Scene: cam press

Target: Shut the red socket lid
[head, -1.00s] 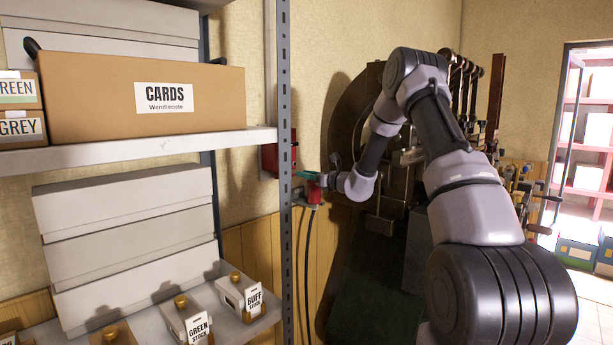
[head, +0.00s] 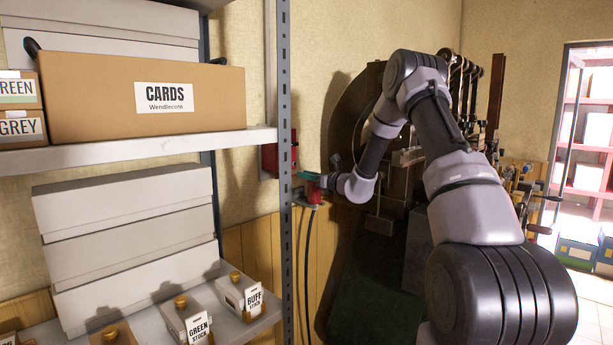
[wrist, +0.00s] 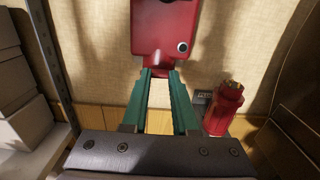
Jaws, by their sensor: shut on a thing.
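The red socket (wrist: 165,28) is a red box on the wall at the top of the wrist view. In the head view the red socket (head: 270,160) is partly hidden by the shelf post. My gripper (wrist: 158,73) has green fingers, closed on the narrow lower part of the red socket lid (wrist: 150,57). A small gap shows between the fingers. In the head view my gripper (head: 308,175) reaches left towards the wall. The lid's hinge and exact angle cannot be made out.
A red plug (wrist: 222,112) with brass pins stands right of the fingers, beside a small label. Its dark cable (head: 307,260) hangs down. The metal shelf post (head: 285,200) stands close left of my gripper. A large dark machine (head: 350,130) is behind my arm.

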